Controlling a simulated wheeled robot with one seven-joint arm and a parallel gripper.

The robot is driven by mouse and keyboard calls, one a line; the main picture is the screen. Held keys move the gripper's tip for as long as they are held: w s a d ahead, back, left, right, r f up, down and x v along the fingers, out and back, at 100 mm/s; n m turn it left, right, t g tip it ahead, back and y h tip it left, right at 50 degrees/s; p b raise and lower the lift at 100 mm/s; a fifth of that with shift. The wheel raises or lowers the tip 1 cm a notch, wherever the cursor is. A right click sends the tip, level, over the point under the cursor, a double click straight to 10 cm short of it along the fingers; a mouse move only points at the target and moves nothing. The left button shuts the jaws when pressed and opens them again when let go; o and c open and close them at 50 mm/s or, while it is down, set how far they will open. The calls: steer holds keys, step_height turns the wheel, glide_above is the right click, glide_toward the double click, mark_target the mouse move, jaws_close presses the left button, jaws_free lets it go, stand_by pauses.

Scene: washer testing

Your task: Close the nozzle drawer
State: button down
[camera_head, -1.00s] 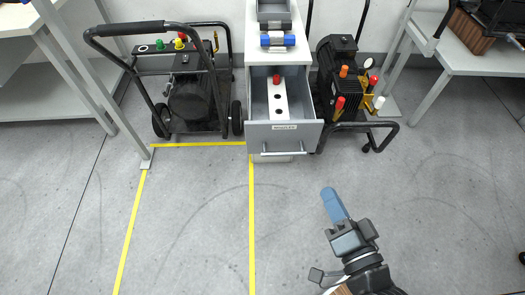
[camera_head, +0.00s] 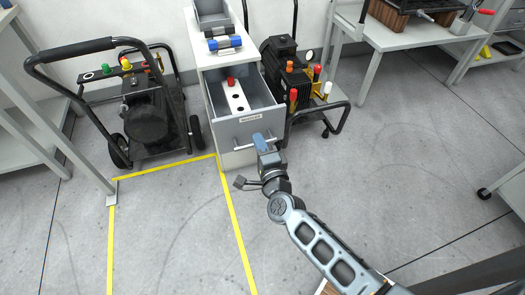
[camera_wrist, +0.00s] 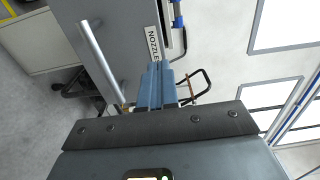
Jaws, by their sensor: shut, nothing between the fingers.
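The nozzle drawer (camera_head: 249,127) is a grey drawer pulled out from a narrow white cabinet (camera_head: 213,65). Inside it is a white strip with holes and a red nozzle (camera_head: 231,83). Its front carries a silver bar handle (camera_head: 258,143) and a label, which the wrist view shows as "NOZZLE" (camera_wrist: 154,45). My gripper (camera_head: 261,142) is shut and empty, its blue fingers in front of the drawer front, overlapping the handle in the head view. In the wrist view the fingertips (camera_wrist: 160,68) lie beside the handle (camera_wrist: 100,62), close to the label; contact cannot be told.
A black wheeled compressor (camera_head: 147,115) stands left of the cabinet and another (camera_head: 283,75) close on its right. Yellow floor tape (camera_head: 165,168) runs in front. A white table (camera_head: 400,42) stands at the back right. The floor in front is open.

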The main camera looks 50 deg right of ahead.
mark_target(248, 116)
steer(key=x, duration=0.8)
steer(key=shift+d, duration=0.1)
steer(key=shift+w+d, duration=0.3)
steer(key=shift+w, duration=0.15)
steer(key=b+x, duration=0.8)
steer(key=x, duration=1.3)
steer(key=shift+w+d+f, duration=0.1)
steer(key=shift+w+f, duration=0.05)
steer(key=shift+f, duration=0.05)
steer(key=shift+b+x, duration=0.45)
steer(key=shift+x, duration=0.4)
steer(key=shift+r, duration=0.1)
